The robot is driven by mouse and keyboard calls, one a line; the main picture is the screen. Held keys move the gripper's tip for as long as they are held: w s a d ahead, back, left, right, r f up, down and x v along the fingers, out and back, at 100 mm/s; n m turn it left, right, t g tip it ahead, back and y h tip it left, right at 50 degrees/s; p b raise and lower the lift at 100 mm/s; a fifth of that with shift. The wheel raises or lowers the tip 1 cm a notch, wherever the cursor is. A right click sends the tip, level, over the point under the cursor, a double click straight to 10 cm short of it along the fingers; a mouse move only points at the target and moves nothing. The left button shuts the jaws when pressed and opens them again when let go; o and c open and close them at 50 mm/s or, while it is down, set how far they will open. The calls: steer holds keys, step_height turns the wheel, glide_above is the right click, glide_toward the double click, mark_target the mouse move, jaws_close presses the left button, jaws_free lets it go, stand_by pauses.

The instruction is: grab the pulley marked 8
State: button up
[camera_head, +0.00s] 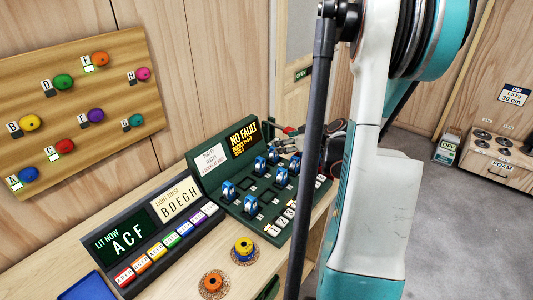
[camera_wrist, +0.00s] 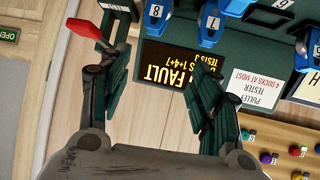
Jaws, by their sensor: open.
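In the wrist view, which sees the tester upside down, a small white label reading 8 sits at the top edge. Just below it a blue pulley (camera_wrist: 157,24), partly cut off, is the one beside that label. My gripper (camera_wrist: 165,42) is open and empty, its dark green fingers spread, with the blue pulley showing between them near the left finger. I cannot tell how far it is from the fingertips. In the head view several blue pulleys (camera_head: 281,176) stand on the green tester board (camera_head: 238,213); their numbers are too small to read there.
Another blue pulley (camera_wrist: 208,30), labelled 7, is close to the right finger. The tester's upright lid carries a NO FAULT sign (camera_head: 244,137). A red piece (camera_wrist: 85,28) is by the left finger. A LIT NOW panel (camera_head: 120,238) and orange and yellow pieces are on the bench.

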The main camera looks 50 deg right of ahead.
mark_target(274, 154)
steer(key=shift+t, duration=0.4)
steer(key=s+d, duration=0.1)
steer(key=s+d+f, duration=0.1)
steer(key=s, duration=0.1)
steer(key=shift+s+d, duration=0.1)
steer(key=b+x, duration=0.2)
steer(key=x, duration=0.6)
steer(key=shift+f, duration=0.25)
steer(key=x, duration=0.1)
steer(key=b+x, duration=0.1)
steer(key=x, duration=0.1)
steer(key=a+b+x, duration=0.1)
steer(key=shift+w+d+f, duration=0.1)
steer(key=shift+w+f, duration=0.15)
steer(key=shift+f, duration=0.1)
steer(key=shift+w+d+f, duration=0.1)
steer(key=shift+w+f, duration=0.05)
steer(key=shift+w, duration=0.25)
steer(key=shift+s, duration=0.1)
steer(key=shift+c, duration=0.4)
steer(key=c, duration=1.1)
